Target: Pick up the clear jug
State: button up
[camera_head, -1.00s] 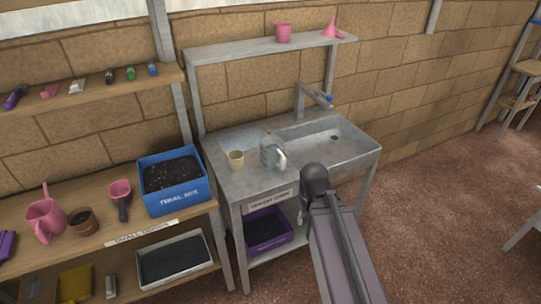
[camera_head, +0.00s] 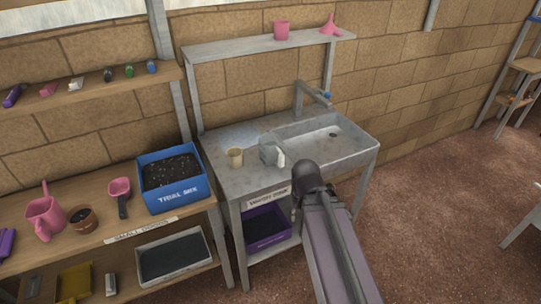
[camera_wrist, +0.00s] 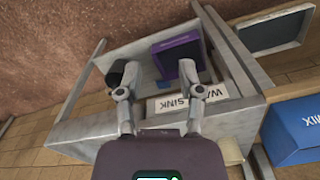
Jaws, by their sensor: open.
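The clear jug (camera_head: 268,154) stands on the grey worktop left of the sink basin, just right of a beige cup (camera_head: 235,157), in the head view. I cannot make it out in the wrist view. My gripper (camera_wrist: 156,73) is open in the wrist view, its two fingers apart with nothing between them. It is in front of the sink bench, facing the label and the lower shelf. In the head view my arm hides most of the gripper, to the right of and nearer than the jug.
The sink basin (camera_head: 320,138) and tap (camera_head: 313,92) are right of the jug. A shelf (camera_head: 240,47) runs above. A purple crate (camera_head: 266,228) sits below the worktop. A blue trial mix box (camera_head: 172,182) stands on the left bench.

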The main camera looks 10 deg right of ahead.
jog(key=shift+a, duration=0.2)
notch_tip(320, 180, up, 12)
jog(key=m+p, duration=1.2)
jog(key=m, duration=0.1)
send_over(281, 154)
jog(key=shift+s+r, duration=0.1)
jog(key=shift+s, duration=0.15)
notch_tip(281, 154, down, 9)
jog(key=b, duration=0.8)
jog(key=shift+r, duration=0.2)
jog(key=shift+f+b, duration=0.1)
jog(key=shift+b, duration=0.2)
jog(key=shift+w+f+b, duration=0.15)
jog(key=shift+f+b, duration=2.35)
jog(key=shift+f, duration=0.05)
